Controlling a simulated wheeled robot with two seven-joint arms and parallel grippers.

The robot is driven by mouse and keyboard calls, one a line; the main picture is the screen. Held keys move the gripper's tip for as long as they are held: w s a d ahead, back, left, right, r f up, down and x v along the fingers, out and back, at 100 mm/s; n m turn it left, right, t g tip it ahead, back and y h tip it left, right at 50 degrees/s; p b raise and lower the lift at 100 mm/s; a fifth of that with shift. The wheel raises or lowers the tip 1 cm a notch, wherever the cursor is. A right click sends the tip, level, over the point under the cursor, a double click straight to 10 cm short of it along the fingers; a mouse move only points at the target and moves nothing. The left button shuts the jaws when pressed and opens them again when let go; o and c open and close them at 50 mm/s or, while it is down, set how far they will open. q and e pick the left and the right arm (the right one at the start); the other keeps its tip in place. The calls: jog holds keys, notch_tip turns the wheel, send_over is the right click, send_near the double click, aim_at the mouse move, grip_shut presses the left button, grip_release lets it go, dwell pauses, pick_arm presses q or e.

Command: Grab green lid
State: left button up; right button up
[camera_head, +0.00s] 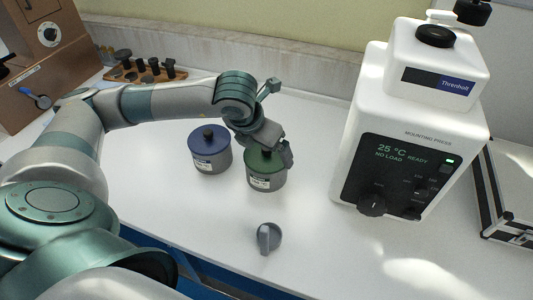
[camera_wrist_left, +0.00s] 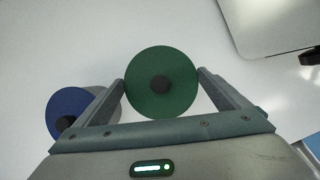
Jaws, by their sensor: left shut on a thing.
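The green lid (camera_wrist_left: 160,95) is round with a black knob in its middle. In the head view the green lid (camera_head: 262,160) sits on top of a grey labelled jar (camera_head: 266,182), partly covered by my gripper. My left gripper (camera_wrist_left: 162,78) has one finger on each side of the lid and is shut on its rim. In the head view my left gripper (camera_head: 272,148) reaches down over the lid from behind. My right gripper is not in either view.
A jar with a blue lid (camera_head: 208,138) stands close on the left. A small grey knobbed object (camera_head: 268,238) lies in front. A white mounting press (camera_head: 415,120) stands on the right. A wooden rack with dark pieces (camera_head: 148,72) is at the back left. The white tabletop is clear between.

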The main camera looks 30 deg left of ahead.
pick_arm(q)
jog(key=shift+r, duration=0.15)
jog(key=shift+r, duration=0.65)
notch_tip(320, 180, up, 8)
jog(key=shift+f+b, duration=0.25)
jog(key=shift+b, duration=0.35)
jog(key=shift+r, duration=0.5)
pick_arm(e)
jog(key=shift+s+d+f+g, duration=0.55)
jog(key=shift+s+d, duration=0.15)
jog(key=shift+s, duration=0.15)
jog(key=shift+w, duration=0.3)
